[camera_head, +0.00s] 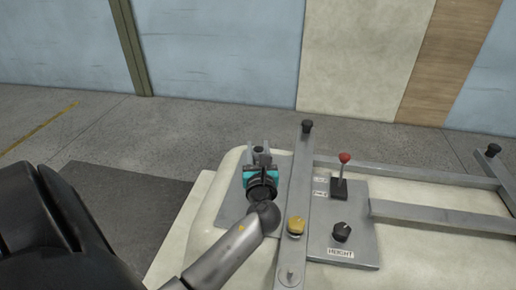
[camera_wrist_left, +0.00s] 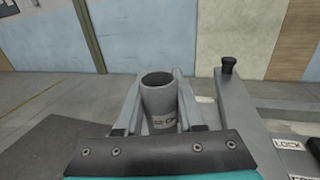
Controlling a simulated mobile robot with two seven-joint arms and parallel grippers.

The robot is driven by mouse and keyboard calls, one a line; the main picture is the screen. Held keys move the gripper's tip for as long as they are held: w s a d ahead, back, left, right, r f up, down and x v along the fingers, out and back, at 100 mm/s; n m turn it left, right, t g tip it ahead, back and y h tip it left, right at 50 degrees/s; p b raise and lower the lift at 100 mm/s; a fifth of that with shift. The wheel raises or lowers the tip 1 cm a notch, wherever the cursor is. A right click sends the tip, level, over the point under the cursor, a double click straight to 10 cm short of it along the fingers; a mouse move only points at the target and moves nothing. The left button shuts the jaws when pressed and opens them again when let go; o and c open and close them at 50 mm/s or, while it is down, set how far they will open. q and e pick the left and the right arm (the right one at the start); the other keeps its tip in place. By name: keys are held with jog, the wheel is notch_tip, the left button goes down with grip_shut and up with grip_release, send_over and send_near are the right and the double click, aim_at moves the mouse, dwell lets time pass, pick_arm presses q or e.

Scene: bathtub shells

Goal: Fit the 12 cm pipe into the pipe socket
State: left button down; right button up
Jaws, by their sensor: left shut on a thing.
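A grey hollow pipe (camera_wrist_left: 158,103) stands nearly upright between the fingers of my left gripper (camera_wrist_left: 159,78) in the left wrist view. Its round open top faces up, and a pale label near its lower visible part is partly hidden by the gripper. In the head view my left gripper (camera_head: 259,156) is shut on the pipe, whose dark top (camera_head: 258,150) shows only small, over the left part of the cream shell. The pipe's lower end is hidden, so I cannot tell if it is in a socket. The pipe socket cannot be made out. My right gripper is not in view.
A grey bar (camera_head: 298,190) with a black knob and a yellow knob (camera_head: 296,226) runs just right of the gripper. Beyond it are a red-topped lever (camera_head: 343,170) and a black dial (camera_head: 341,232) on a plate. Further rails lie right. Floor is open at left.

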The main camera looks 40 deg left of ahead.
pick_arm(q)
jog(key=shift+f+b, duration=0.4)
jog(key=shift+f, duration=0.15)
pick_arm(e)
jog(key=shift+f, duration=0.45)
pick_arm(q)
jog(key=shift+f, duration=0.25)
jog(key=shift+c, duration=2.2)
grip_release()
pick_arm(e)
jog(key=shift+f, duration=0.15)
pick_arm(q)
jog(key=p+v, duration=0.1)
jog(key=v, duration=1.4)
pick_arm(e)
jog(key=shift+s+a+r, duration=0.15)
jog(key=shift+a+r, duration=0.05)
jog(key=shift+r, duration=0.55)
pick_arm(q)
jog(key=shift+r, duration=0.1)
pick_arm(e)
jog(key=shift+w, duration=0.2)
